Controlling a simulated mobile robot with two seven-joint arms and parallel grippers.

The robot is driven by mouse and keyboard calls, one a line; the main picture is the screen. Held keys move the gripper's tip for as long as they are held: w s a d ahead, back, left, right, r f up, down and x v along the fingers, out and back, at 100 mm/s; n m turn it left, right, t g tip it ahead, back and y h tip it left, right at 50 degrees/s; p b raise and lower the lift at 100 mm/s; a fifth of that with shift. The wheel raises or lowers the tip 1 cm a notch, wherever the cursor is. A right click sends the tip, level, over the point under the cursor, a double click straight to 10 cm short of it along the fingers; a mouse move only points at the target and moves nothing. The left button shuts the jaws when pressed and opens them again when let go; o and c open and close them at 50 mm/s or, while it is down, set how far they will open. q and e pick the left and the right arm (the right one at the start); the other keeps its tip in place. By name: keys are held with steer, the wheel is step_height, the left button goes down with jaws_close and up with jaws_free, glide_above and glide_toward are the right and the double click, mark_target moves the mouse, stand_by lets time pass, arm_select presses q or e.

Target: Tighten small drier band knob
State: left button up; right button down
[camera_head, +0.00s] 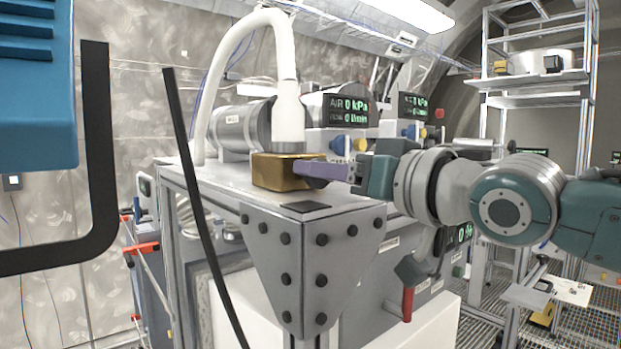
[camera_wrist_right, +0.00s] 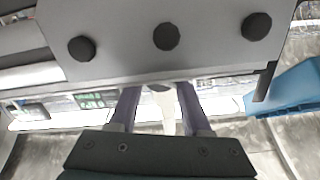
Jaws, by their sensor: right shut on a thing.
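My right gripper (camera_head: 318,171) reaches in from the right above the steel bench. Its purple fingers are at the right side of a gold-coloured block (camera_head: 272,172) under a white hose (camera_head: 288,104). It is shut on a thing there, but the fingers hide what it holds. In the right wrist view the two fingers of this gripper (camera_wrist_right: 160,100) stand apart with a whitish thing (camera_wrist_right: 166,108) between them. I cannot pick out the small drier band knob with certainty. My left gripper is not in view.
The bench's bolted corner plate (camera_head: 310,275) is just below the right gripper. A blue box (camera_head: 35,110) and a black bent bar (camera_head: 98,150) fill the near left. Pressure displays (camera_head: 345,110) stand behind. Steel shelving (camera_head: 535,85) is at the back right.

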steer(key=shift+m+b, duration=0.45)
steer(key=shift+m, duration=1.25)
steer(key=shift+c, duration=1.8)
jaws_free()
